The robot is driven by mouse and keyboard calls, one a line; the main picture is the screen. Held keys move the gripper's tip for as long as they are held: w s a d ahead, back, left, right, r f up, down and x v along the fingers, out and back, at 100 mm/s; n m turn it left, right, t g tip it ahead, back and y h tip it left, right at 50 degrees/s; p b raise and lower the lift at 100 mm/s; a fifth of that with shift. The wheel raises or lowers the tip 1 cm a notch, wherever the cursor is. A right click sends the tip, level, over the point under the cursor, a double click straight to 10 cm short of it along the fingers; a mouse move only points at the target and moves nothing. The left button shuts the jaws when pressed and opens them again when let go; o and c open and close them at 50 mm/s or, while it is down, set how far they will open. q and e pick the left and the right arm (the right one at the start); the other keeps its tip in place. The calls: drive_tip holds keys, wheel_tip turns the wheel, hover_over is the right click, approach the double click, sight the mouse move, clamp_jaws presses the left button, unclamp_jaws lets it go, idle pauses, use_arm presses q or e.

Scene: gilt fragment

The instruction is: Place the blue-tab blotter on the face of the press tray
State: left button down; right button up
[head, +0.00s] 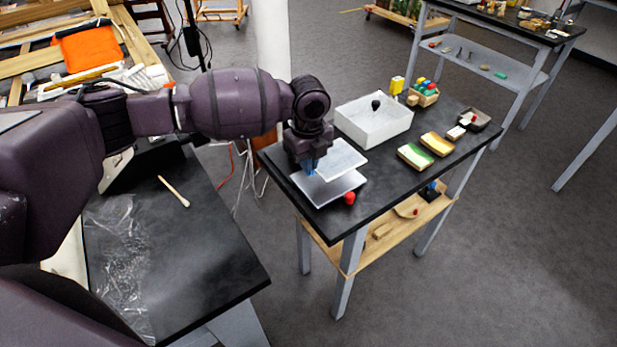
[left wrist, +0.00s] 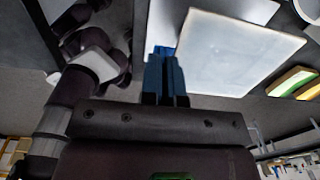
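The blotter (head: 342,160) is a flat white sheet. My left gripper (head: 312,167) is above the black table, with its fingers together at the blotter's blue tab. In the left wrist view the gripper's blue fingers (left wrist: 166,75) meet at the blue tab, and the white blotter (left wrist: 240,52) extends to the right of them. The press tray (head: 325,190) is a flat grey plate on the table's near-left corner. The blotter is over the tray's far part and appears raised above it; the exact gap is unclear. My right gripper is not in view.
A red knob (head: 349,198) is at the tray's right front edge. A white box (head: 374,122) with a black knob stands behind. Green (head: 415,156) and yellow (head: 437,144) blocks lie to the right. A nearer black table (head: 205,265) holds clear film and a wooden stick.

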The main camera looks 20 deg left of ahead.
sight(308, 188)
use_arm(q)
drive_tip(key=shift+f, duration=0.85)
wheel_tip(308, 188, down, 3)
drive_tip(key=shift+f, duration=0.4)
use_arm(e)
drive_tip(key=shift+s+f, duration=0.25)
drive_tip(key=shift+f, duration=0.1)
use_arm(q)
drive_tip(key=c, duration=1.4)
unclamp_jaws()
drive_tip(key=shift+f, duration=0.1)
drive_tip(key=shift+o, duration=0.2)
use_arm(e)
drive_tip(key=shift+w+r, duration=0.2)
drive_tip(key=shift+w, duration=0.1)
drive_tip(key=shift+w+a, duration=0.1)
